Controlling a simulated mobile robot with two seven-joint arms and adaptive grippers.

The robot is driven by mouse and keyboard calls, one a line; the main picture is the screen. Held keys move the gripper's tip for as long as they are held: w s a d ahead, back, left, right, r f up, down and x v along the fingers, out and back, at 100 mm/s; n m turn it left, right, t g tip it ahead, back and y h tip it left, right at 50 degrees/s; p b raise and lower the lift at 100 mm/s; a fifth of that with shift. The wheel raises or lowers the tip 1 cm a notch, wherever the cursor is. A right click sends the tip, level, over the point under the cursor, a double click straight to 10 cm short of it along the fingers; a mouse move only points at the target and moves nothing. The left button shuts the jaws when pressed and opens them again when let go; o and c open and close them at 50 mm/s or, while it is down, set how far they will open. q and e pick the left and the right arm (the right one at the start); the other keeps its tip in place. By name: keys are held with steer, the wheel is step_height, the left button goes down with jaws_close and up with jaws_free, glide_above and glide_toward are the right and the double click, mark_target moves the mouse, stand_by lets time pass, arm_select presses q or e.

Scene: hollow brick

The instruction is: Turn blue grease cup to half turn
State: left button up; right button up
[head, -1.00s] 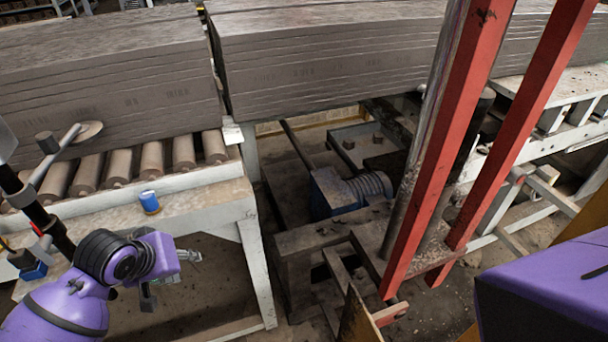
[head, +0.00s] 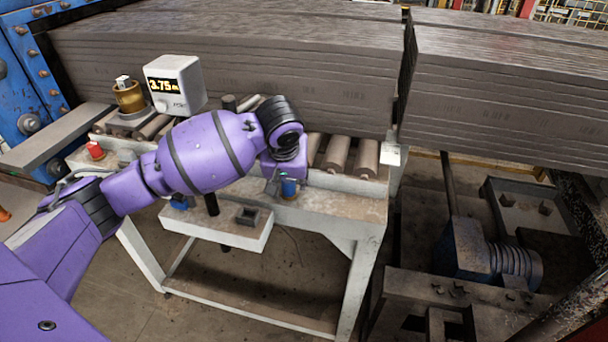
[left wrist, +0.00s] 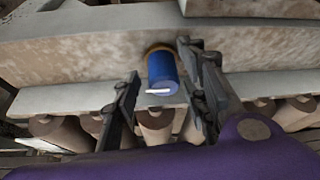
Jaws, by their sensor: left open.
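The blue grease cup (head: 289,188) stands on the front ledge of the roller table, partly hidden by my left gripper (head: 277,180). In the left wrist view the cup (left wrist: 161,70) is a blue cylinder with a brownish ring at its base. A short white mark lies crosswise on its near end. My left gripper (left wrist: 160,62) is open, with one finger on each side of the cup. A gap shows at the left finger; whether the right finger touches the cup I cannot tell. My right gripper is out of view.
A display box (head: 175,84) reading 3.75 and a brass fitting (head: 128,96) stand at the left. A red cap (head: 95,150) is on the ledge. Stacked grey slabs (head: 240,66) rise behind the rollers (head: 338,155). Open floor lies below the table.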

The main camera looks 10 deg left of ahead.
arm_select(q)
steer(key=shift+w+f, duration=0.35)
steer(key=shift+f, duration=0.3)
jaws_close()
steer(key=shift+m+h, duration=0.6)
steer(key=shift+m, duration=1)
steer(key=shift+r, duration=0.1)
jaws_free()
steer(key=shift+s+a+r, duration=0.1)
steer(key=shift+s+r, duration=0.1)
steer(key=shift+r, duration=0.25)
steer(key=v, duration=1.1)
steer(key=shift+s, duration=0.1)
steer(key=shift+c, duration=0.5)
